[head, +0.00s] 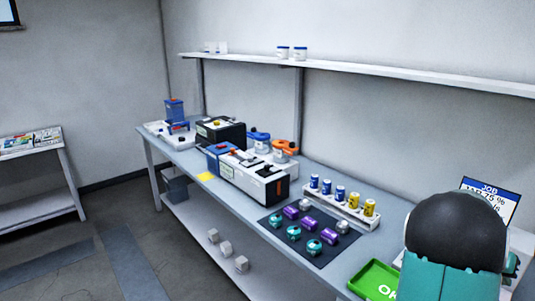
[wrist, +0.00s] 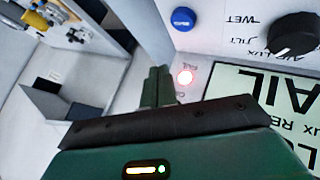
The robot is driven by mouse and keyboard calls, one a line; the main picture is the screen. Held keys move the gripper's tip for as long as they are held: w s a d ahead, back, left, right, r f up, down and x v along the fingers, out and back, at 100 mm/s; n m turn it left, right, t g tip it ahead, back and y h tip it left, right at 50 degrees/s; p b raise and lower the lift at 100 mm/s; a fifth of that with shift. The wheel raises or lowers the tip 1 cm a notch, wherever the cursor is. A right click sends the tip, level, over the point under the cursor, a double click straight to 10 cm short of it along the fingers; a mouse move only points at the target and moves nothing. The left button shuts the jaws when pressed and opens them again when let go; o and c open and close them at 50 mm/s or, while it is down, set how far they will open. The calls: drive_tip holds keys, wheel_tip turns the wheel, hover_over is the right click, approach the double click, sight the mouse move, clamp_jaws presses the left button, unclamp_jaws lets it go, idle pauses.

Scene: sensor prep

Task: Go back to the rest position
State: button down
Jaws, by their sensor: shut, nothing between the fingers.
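My gripper (wrist: 157,84) shows in the wrist view with its two dark green fingers together and nothing between them. The fingertips are close to the light panel of a tester (wrist: 215,40), near a lit red lamp (wrist: 185,77). I cannot tell whether they touch it. In the head view my teal and black arm fills the lower right, and my gripper is hidden there.
The tester has a blue button (wrist: 183,18), a black knob (wrist: 295,33) and a screen (wrist: 275,95) with upside-down text ending in "AIL". On the bench, a dark mat (head: 328,257) holds several teal and purple parts. A green tray (head: 374,279) lies beside my arm.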

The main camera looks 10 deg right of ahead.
drive_tip(key=w+a+r+n+t+y, duration=0.1)
drive_tip(key=w+a+r+n+t, duration=0.15)
drive_tip(key=a, duration=0.65)
drive_tip(key=w+a+r+n+t+y, duration=0.1)
drive_tip(key=w+a+r, duration=0.2)
drive_tip(key=a, duration=0.7)
drive_tip(key=w+a+r+n+t+y, duration=0.1)
drive_tip(key=w+a+r+t, duration=0.15)
drive_tip(key=a, duration=0.65)
drive_tip(key=s+a+r+n+t+y, duration=0.1)
drive_tip(key=s+a+n, duration=0.2)
drive_tip(key=a, duration=0.6)
drive_tip(key=s+a+r+n+t+y, duration=0.1)
drive_tip(key=s+a+n+y, duration=0.1)
drive_tip(key=a, duration=0.7)
drive_tip(key=s+a+r+n+y, duration=0.1)
drive_tip(key=s+a+n+y, duration=0.1)
drive_tip(key=a, duration=0.8)
drive_tip(key=shift+s+r+n+t, duration=0.25)
drive_tip(key=shift+s+n+t, duration=0.15)
drive_tip(key=shift+s+n, duration=0.6)
